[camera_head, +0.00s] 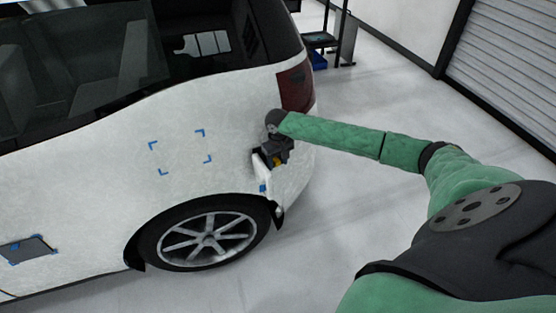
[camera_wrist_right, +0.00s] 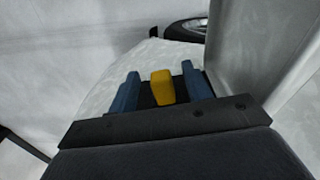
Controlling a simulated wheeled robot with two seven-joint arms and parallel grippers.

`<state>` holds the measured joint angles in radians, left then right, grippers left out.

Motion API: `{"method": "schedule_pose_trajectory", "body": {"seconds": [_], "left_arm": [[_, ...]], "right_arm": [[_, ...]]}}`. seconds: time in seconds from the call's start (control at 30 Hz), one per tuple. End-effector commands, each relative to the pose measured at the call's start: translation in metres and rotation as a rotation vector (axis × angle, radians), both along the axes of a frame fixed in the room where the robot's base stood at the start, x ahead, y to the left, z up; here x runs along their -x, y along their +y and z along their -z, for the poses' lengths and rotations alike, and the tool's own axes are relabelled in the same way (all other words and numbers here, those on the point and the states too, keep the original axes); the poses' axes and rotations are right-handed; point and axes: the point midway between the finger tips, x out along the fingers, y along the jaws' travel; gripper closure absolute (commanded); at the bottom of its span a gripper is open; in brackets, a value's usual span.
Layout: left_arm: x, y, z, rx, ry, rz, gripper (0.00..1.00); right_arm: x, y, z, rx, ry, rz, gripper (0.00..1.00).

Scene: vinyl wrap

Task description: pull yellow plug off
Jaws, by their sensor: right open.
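The yellow plug (camera_wrist_right: 162,87) shows in the right wrist view between the two blue fingers of my right gripper (camera_wrist_right: 159,84), with a gap on each side. The fingers are open. In the head view my right gripper (camera_head: 268,160) is at the rear side of the white car (camera_head: 90,190), above and right of the rear wheel. A bit of the yellow plug (camera_head: 278,161) shows there, mostly hidden by the gripper. I cannot tell how the plug is seated. My left gripper is not in view.
The rear wheel (camera_head: 208,238) is just below the gripper. Blue corner marks (camera_head: 180,152) and a dark patch with blue tape (camera_head: 27,250) are on the car's side. A cart (camera_head: 322,40) stands behind the car. The floor at right is clear.

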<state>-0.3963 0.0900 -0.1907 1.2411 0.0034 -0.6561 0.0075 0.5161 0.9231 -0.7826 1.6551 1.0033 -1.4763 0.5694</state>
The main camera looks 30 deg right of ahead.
Motion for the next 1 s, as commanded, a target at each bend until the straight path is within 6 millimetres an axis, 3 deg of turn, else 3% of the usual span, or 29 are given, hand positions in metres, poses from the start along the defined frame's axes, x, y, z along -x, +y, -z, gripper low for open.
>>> {"method": "schedule_pose_trajectory", "body": {"seconds": [0.03,0.2,0.3,0.33,0.43,1.0], "left_arm": [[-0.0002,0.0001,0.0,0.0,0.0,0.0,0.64],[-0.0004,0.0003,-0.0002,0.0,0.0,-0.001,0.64],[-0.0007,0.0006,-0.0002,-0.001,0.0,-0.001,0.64],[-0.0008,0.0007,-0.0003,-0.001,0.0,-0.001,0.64],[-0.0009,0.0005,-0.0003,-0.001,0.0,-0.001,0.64],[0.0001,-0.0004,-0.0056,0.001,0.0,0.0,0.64]], "right_arm": [[0.0,0.0,0.0,0.0,0.0,0.0,0.51],[0.0,-0.0001,-0.0002,0.0,0.0,0.0,0.84],[0.0,-0.0001,-0.0002,0.0,0.0,0.0,0.98],[0.0,-0.0001,-0.0003,0.0,0.0,0.0,0.81],[0.0,-0.0001,-0.0003,0.0,0.0,0.0,1.0],[0.0032,0.0001,-0.0014,0.0,0.0,0.0,1.0]]}}
